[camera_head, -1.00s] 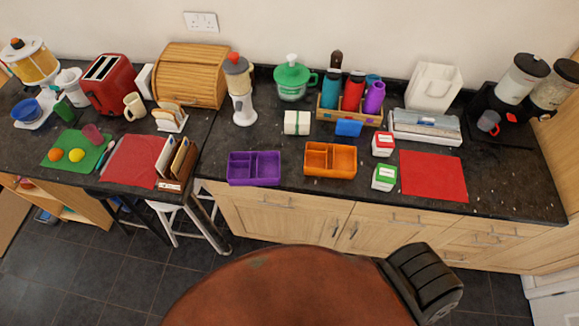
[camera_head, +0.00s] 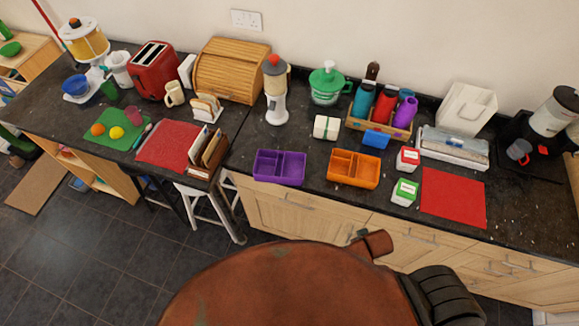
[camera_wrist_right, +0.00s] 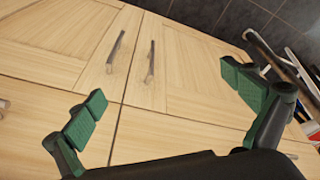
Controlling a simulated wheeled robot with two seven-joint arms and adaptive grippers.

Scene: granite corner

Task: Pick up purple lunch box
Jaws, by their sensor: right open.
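The purple lunch box (camera_head: 278,168) is an open, divided tray with compartments that look empty. It sits flat on the dark counter near the front edge, left of a similar orange lunch box (camera_head: 353,169). My right gripper (camera_wrist_right: 165,90) shows in the right wrist view with its two green-padded fingers spread wide and nothing between them. It faces the wooden cabinet doors below a counter, and the purple box is not in that view. My left gripper is not in view.
A book holder (camera_head: 208,155) stands left of the purple box. A white wrapped block (camera_head: 326,128) and a white dispenser (camera_head: 277,95) stand behind. A red mat (camera_head: 453,198) lies to the right. A white stool (camera_head: 212,210) stands below the counter. Cabinet handles stick out at the front.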

